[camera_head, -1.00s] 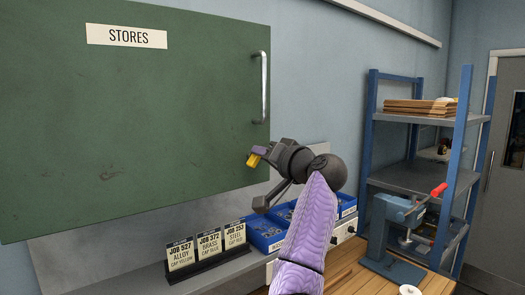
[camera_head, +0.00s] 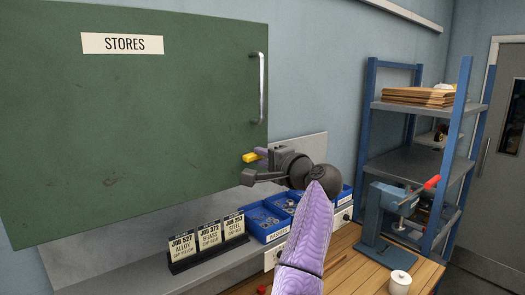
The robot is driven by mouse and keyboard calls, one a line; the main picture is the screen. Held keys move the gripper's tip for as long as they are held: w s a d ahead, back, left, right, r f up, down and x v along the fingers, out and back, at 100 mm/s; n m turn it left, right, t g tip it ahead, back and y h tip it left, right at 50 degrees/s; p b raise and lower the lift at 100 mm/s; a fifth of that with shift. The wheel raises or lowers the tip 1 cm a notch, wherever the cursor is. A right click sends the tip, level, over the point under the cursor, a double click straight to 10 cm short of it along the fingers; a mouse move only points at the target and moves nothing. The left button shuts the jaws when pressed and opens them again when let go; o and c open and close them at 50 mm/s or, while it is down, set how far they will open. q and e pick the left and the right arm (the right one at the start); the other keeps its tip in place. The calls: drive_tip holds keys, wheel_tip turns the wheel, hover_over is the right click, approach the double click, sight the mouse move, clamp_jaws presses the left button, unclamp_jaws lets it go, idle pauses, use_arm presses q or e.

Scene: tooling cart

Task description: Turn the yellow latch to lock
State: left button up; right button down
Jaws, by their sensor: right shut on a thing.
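The green STORES cabinet door (camera_head: 130,120) fills the left of the view, with a metal handle (camera_head: 262,88) near its right edge. The small yellow latch (camera_head: 251,157) is at the door's lower right edge and lies nearly level, its tip to the left. My right gripper (camera_head: 255,166) is at the latch and shut on it. Its dark jaws and wrist hide the latch's right part and pivot. My purple right forearm comes up from below. My left gripper is not in view.
Below the door, a ledge holds a stand of job cards (camera_head: 208,240) and blue bins (camera_head: 268,222) of small parts. A blue press with a red handle (camera_head: 432,182) and a white lidded jar (camera_head: 400,283) stand on the wooden bench at right. Blue shelving (camera_head: 415,160) stands behind.

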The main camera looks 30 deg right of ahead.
drive_tip(key=shift+m, duration=0.5)
drive_tip(key=shift+f, duration=0.1)
drive_tip(key=c, duration=0.6)
unclamp_jaws()
drive_tip(key=s+b, duration=0.2)
drive_tip(key=s, duration=0.8)
drive_tip(key=shift+d+b, duration=0.4)
